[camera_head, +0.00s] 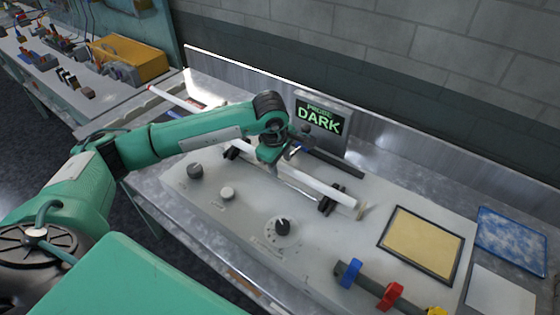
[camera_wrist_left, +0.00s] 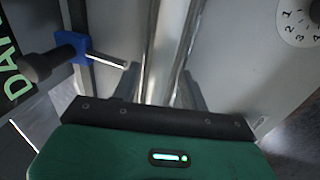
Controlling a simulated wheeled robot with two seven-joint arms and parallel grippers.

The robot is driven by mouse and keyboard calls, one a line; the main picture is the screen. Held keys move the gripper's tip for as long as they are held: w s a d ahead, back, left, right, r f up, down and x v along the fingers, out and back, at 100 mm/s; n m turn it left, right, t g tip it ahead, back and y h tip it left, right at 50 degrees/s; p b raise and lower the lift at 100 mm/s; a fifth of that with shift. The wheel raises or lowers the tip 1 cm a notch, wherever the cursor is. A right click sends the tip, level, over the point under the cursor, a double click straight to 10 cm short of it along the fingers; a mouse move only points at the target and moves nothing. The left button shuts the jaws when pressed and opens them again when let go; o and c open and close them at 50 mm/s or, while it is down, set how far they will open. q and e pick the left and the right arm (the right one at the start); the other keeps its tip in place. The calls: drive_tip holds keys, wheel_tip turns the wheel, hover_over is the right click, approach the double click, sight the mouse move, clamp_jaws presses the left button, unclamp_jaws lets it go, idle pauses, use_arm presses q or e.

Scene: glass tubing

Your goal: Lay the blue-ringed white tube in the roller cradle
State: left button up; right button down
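A white tube (camera_head: 325,188) lies along the roller cradle on the grey bench unit; my left gripper hides its left part, and I make out no blue ring on it. The cradle's dark right-hand rollers (camera_head: 329,202) are near the tube's right end, and its left-hand rollers show beside my wrist. My left gripper (camera_head: 270,158) points down over the left part of the tube. In the left wrist view its dark fingers (camera_wrist_left: 160,88) stand either side of a pale, glossy lengthwise strip; whether they press on it is unclear. My right gripper is not in view.
A probe display reading DARK (camera_head: 320,121) stands behind the cradle. Another white tube with a reddish part (camera_head: 172,98) lies to the left. Knobs (camera_head: 282,226) stand in front. A tan pad (camera_head: 422,243) and coloured clips (camera_head: 390,294) are at the right. A blue-collared rod (camera_wrist_left: 75,47) is close beside my gripper.

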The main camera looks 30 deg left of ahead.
use_arm(q)
drive_tip(key=shift+r+p, duration=0.25)
drive_tip(key=shift+p, duration=0.05)
wheel_tip(320, 180, up, 12)
drive_tip(key=s+b, duration=0.2)
drive_tip(key=b, duration=0.2)
drive_tip(key=shift+s+a+f, duration=0.15)
drive_tip(key=shift+f, duration=0.05)
idle(0.4)
